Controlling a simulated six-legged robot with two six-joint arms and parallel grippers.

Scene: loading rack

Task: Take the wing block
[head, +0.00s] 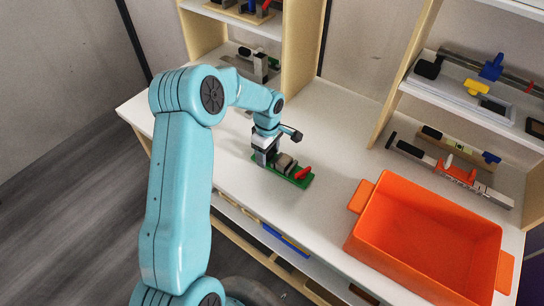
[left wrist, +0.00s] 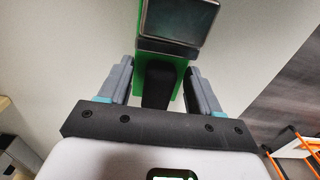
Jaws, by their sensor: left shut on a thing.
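What looks to be the wing block (head: 297,181) is a long green board with grey blocks and a red piece on top, at the middle of the white tabletop. My left gripper (head: 264,158) is at its left end, pointing down, shut on a dark upright part of it. In the left wrist view, the green board (left wrist: 122,45) runs away between my two grey fingers (left wrist: 160,88), with a black post between them and a dark grey block beyond. Whether the board is lifted off the table, I cannot tell. My right gripper is not in view.
An orange crate (head: 365,240), empty, stands on the table at right. Shelves with tools and parts (head: 468,85) rise at back right. A grey-and-orange tool (head: 455,172) lies under them. Another grey device (head: 258,62) is at back left. Tabletop between is clear.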

